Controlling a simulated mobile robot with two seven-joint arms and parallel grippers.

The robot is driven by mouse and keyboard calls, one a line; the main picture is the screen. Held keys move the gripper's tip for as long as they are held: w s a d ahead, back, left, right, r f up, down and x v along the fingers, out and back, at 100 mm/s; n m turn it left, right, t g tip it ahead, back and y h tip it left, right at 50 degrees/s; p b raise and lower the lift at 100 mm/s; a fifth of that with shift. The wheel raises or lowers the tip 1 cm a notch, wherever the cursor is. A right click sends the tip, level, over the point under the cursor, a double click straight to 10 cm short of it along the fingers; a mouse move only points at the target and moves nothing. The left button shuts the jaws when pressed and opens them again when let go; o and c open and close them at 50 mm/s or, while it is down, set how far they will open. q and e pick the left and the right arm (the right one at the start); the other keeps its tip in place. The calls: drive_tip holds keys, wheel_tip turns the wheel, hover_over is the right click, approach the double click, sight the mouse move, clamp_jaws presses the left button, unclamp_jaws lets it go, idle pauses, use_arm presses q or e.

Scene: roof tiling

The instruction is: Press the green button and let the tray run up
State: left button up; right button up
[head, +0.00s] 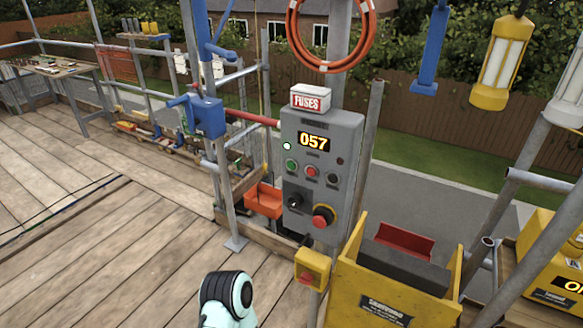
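The green button (291,165) is on the front of a grey control box (345,150), at the left end of a row with a red button (311,171) and a dark button (333,178). A small round light (287,146) above the green button is lit whitish. I cannot tell which thing is the tray; a yellow open-topped container (385,290) with a dark label stands right of the box. Part of my own arm shows at the bottom, apart from the box. Neither gripper is in view.
A black knob (295,201) and a red mushroom button (323,216) sit low on the box. A yellow switch box (312,268) is below. Scaffold poles stand on both sides. An orange bin (264,200) is left of the box. The plank floor (110,230) at left is mostly clear.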

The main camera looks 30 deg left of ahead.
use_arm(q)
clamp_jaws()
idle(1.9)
